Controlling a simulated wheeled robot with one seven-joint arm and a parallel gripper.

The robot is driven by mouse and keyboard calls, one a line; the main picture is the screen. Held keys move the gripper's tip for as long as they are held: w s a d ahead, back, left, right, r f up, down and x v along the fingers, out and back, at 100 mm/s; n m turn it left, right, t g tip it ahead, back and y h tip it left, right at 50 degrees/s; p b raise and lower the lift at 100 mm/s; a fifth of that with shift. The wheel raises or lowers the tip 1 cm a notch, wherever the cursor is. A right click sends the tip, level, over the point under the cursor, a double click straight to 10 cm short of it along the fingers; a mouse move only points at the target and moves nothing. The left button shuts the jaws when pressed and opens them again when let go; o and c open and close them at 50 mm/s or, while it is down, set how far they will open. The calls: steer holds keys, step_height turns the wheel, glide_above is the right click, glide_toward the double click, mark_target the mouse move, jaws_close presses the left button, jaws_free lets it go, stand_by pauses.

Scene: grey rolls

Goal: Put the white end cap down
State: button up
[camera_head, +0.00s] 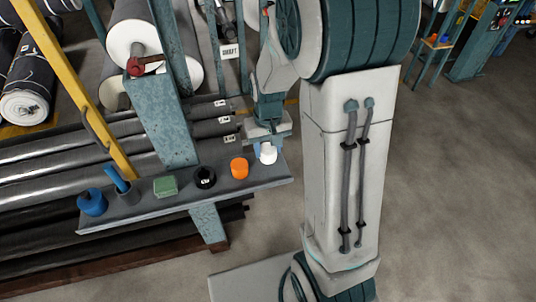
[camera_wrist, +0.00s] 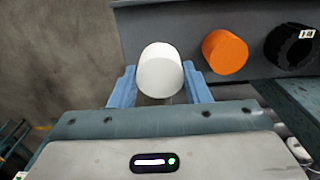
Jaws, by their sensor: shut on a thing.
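The white end cap (camera_head: 268,154) is at the right end of the narrow grey shelf (camera_head: 150,208) in the head view. My gripper (camera_head: 265,144) is above it, fingers down, and is shut on it. In the wrist view the white cap (camera_wrist: 160,72) sits between the two blue fingers of my gripper (camera_wrist: 160,88). The cap looks upright and is at or just above the shelf's end; I cannot tell whether its underside touches the surface. Its lower part is partly hidden.
On the shelf stand an orange cap (camera_head: 239,167), a black ring (camera_head: 204,177), a green block (camera_head: 165,186), a grey cup (camera_head: 127,195) with a blue tool, and a blue item (camera_head: 92,202). Dark rolls lie beyond; open floor lies right.

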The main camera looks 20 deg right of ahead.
mark_target(268, 150)
steer(key=shift+f, duration=1.95)
steer(key=o, duration=0.8)
steer(key=shift+r, duration=0.1)
step_height(268, 150, up, 11)
steer(key=shift+f+p, duration=0.1)
steer(key=shift+p, duration=0.2)
steer(key=shift+s+r, duration=0.2)
steer(key=shift+r, duration=0.45)
steer(key=s+r+t, duration=0.1)
steer(key=s+r, duration=0.1)
steer(key=s, duration=0.2)
steer(key=s+r+t, duration=0.1)
steer(key=s+r, duration=0.1)
steer(key=s, duration=0.3)
steer(key=s+r, duration=0.2)
steer(key=s, duration=0.2)
steer(key=shift+s+a+t, duration=0.25)
steer(key=shift+t, duration=0.15)
